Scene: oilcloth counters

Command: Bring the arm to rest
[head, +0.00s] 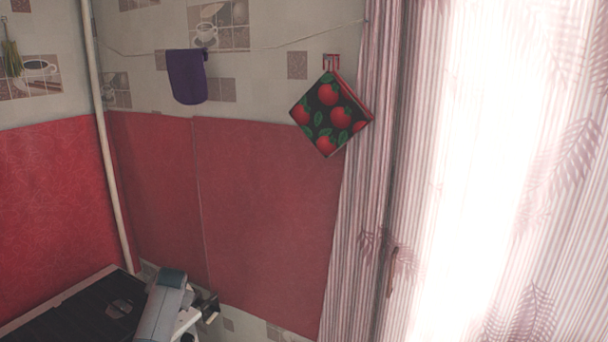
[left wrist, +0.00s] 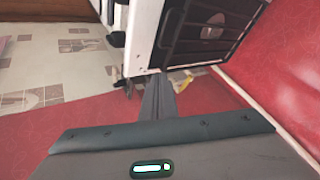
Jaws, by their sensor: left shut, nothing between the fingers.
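My left gripper (left wrist: 158,84) shows in the left wrist view. Its dark fingers are together, with nothing between them. They point toward the edge of a white stove (left wrist: 176,28) with a black grate top, and I cannot tell how far apart they are. In the head view a pale grey part with a teal end, seemingly my arm, stands beside the stove (head: 75,318) at the lower left; the fingers cannot be made out there. My right gripper is in neither view.
Red oilcloth (head: 265,215) covers the lower walls, and a pale pipe (head: 107,150) runs down the left. A purple cloth (head: 187,77) and a tomato-print potholder (head: 331,114) hang above. A striped curtain (head: 355,250) is at right.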

